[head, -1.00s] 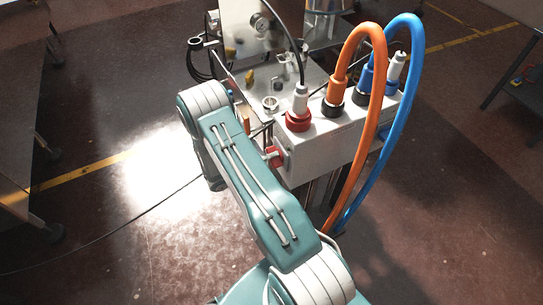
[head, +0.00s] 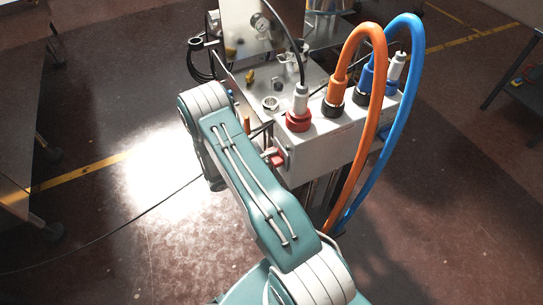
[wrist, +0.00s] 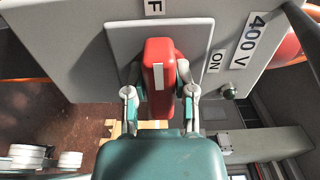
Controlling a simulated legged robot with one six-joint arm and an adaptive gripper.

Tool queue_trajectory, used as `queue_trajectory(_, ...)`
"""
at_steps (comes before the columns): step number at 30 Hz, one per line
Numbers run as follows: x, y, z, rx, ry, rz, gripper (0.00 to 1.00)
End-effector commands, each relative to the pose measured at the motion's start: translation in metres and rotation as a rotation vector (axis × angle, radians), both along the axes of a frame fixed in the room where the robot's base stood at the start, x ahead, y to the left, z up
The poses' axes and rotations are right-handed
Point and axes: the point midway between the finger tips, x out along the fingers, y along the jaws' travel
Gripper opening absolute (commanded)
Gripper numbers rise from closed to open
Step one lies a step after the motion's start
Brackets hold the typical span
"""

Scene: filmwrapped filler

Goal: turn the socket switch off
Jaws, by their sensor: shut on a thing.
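The red switch handle (wrist: 158,50) with a white stripe stands nearly upright in the wrist view, on a grey square plate (wrist: 120,42). Its upper end is just below a label whose visible letter is F (wrist: 154,7). An ON label (wrist: 214,61) is to its right. My gripper (wrist: 160,78) has one finger on each side of the handle and is shut on it. In the head view the red handle (head: 278,160) shows on the near left end of the grey socket box (head: 325,150). My arm hides the gripper there.
A red-collared plug (head: 298,121), an orange hose (head: 371,140) and a blue hose (head: 404,110) rise from the box top. Both hoses loop down its right side. A 400 V label (wrist: 251,36) is right of the plate. Floor at left is mostly open.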

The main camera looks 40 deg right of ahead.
Motion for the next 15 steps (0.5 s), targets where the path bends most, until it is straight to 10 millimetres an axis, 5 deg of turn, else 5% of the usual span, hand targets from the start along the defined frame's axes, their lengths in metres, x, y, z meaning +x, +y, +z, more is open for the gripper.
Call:
queue_trajectory(9, 0.002, 0.0, -0.002, 0.007, 0.0, 0.008, 0.0)
queue_trajectory(10, 0.002, 0.0001, -0.002, 0.007, 0.0, 0.008, 0.39)
queue_trajectory(12, 0.0018, 0.0002, -0.002, 0.007, 0.002, 0.008, 0.69)
queue_trajectory(15, 0.0012, 0.0006, -0.0015, 0.004, 0.001, 0.006, 0.69)
